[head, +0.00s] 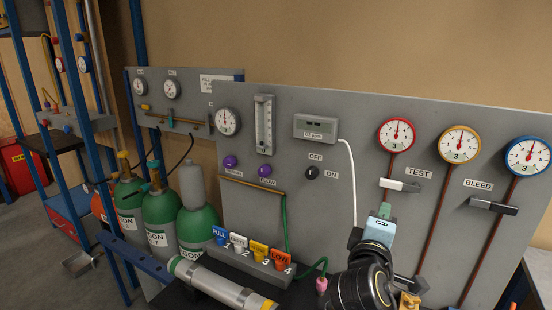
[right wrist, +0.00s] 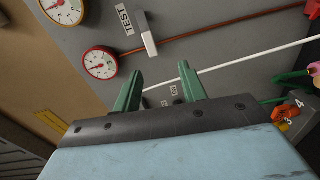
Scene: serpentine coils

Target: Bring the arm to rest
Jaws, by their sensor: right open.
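My right gripper (head: 384,211) is in front of the grey panel (head: 350,250), a little below the white TEST handle (head: 400,185) in the head view. In the right wrist view its two green fingers (right wrist: 160,90) stand apart with nothing between them. The white handle also shows in the right wrist view (right wrist: 148,43), beyond the fingertips and apart from them. My dark right arm reaches up from the bottom edge of the head view. My left gripper is in neither view.
The panel carries red, yellow and blue gauges (head: 527,156), a BLEED handle (head: 493,205) and a white cable (head: 352,175). Coloured tags (head: 259,252) sit on a block at the panel's foot. Green gas cylinders (head: 160,217) stand at left. Open air lies before the panel's upper part.

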